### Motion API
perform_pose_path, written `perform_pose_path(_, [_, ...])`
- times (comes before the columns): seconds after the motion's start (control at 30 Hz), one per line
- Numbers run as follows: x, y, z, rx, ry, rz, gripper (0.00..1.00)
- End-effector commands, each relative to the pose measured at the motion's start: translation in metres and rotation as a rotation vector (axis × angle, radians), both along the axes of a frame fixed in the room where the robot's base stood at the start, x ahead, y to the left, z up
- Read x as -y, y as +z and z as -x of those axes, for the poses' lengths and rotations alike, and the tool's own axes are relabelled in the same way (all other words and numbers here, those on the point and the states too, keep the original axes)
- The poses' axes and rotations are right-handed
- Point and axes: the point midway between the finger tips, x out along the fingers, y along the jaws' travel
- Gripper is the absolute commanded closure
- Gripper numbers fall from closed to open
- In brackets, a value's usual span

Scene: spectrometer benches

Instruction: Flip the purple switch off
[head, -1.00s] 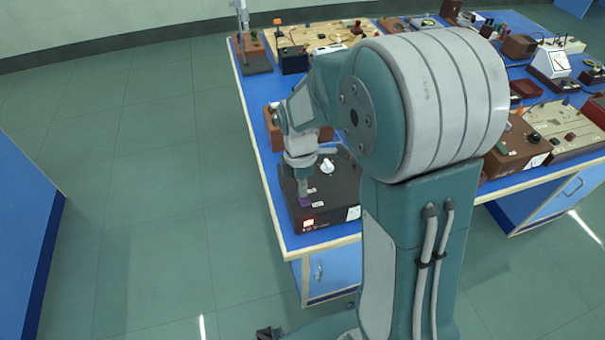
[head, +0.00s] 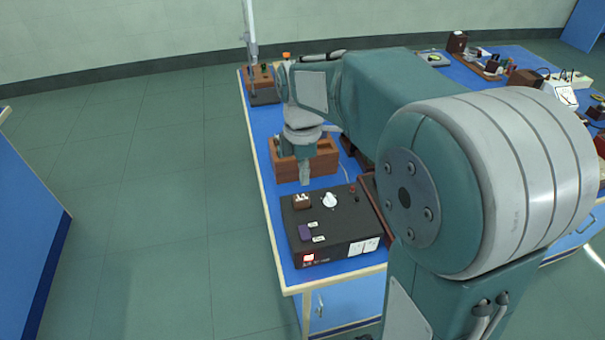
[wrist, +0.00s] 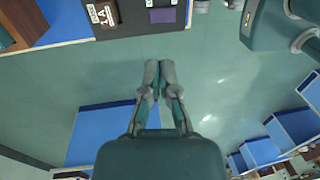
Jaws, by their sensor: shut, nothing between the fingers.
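The purple switch (head: 305,231) sits on top of a black box (head: 348,236) near the front left corner of the bench. It also shows in the wrist view (wrist: 163,15) at the top edge. Its tilt is too small to tell. A small window (head: 309,259) on the box's front glows red. My gripper (head: 305,180) points down by the box's far edge, behind the purple switch and apart from it. In the wrist view my gripper (wrist: 159,68) has its two fingers together with nothing between them.
The box also carries a brown switch (head: 301,202), a white knob (head: 330,199) and a small red knob (head: 352,188). A brown wooden block (head: 288,164) stands behind it. More instruments fill the bench on the right. The floor (head: 150,200) at the left is clear.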

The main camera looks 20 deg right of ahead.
Motion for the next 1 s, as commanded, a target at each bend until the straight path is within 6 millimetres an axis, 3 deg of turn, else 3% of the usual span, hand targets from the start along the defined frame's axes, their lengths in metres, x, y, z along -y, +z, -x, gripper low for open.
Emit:
perform_pose_path(0.3, [-0.005,0.002,0.016,0.002,0.001,0.003,1.0])
perform_pose_path(0.63, [-0.002,-0.002,0.016,-0.001,0.0,0.001,1.0])
perform_pose_path(0.77, [-0.003,-0.019,0.019,-0.003,0.0,0.001,1.0])
perform_pose_path(1.0, [-0.004,-0.063,0.025,-0.004,0.001,0.003,1.0])
